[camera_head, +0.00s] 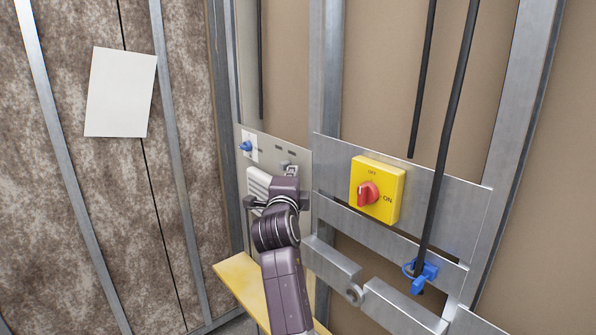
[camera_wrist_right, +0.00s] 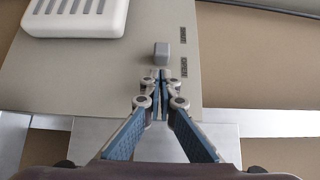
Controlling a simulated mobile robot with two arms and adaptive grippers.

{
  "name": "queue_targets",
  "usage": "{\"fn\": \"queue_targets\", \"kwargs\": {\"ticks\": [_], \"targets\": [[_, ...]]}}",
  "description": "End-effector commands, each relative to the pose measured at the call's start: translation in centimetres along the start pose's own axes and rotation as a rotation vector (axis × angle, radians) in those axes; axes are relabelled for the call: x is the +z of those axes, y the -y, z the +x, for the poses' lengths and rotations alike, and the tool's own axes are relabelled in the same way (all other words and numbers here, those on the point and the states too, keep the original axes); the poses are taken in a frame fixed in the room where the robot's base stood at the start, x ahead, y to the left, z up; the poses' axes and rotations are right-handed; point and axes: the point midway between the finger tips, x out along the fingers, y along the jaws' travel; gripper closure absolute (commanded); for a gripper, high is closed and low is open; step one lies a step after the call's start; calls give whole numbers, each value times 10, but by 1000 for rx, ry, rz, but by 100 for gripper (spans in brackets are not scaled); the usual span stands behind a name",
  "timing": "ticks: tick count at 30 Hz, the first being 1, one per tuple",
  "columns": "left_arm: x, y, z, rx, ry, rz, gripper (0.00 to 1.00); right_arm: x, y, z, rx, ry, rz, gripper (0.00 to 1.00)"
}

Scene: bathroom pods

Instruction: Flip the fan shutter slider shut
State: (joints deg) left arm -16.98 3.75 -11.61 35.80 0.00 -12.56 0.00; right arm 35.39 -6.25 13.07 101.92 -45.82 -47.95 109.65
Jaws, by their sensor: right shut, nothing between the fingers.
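The fan shutter slider is a small grey knob (camera_wrist_right: 161,52) on a beige-grey panel (camera_wrist_right: 105,85) in the right wrist view. Two small dark labels stand beside it, one higher and one lower; the lower seems to read OPEN. A white slatted fan vent (camera_wrist_right: 76,17) is on the same panel at upper left. My right gripper (camera_wrist_right: 160,76) is shut and empty, its tips just below the knob; I cannot tell if they touch. In the head view my right gripper (camera_head: 291,171) is at the panel (camera_head: 298,154), beside the partly hidden vent (camera_head: 258,183). My left gripper is not in view.
A yellow switch box (camera_head: 390,178) with a red knob (camera_head: 369,193) is mounted right of the panel. A blue knob (camera_head: 246,146) is on the panel's left. A dark pipe with a blue valve (camera_head: 424,275) stands at right. A yellow board (camera_head: 243,281) is below.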

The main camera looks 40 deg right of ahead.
Motion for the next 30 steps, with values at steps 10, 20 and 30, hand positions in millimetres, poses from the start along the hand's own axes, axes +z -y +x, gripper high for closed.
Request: {"fn": "queue_targets", "kwargs": {"ticks": [10, 20, 30], "targets": [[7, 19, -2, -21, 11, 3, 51, 3, 0, -4, 1, -4, 0, 100], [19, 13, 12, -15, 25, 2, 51, 9, -5, 3, 0, -4, 4, 100], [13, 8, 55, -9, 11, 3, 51, 36, -6, 29, 0, -3, 3, 100]]}}
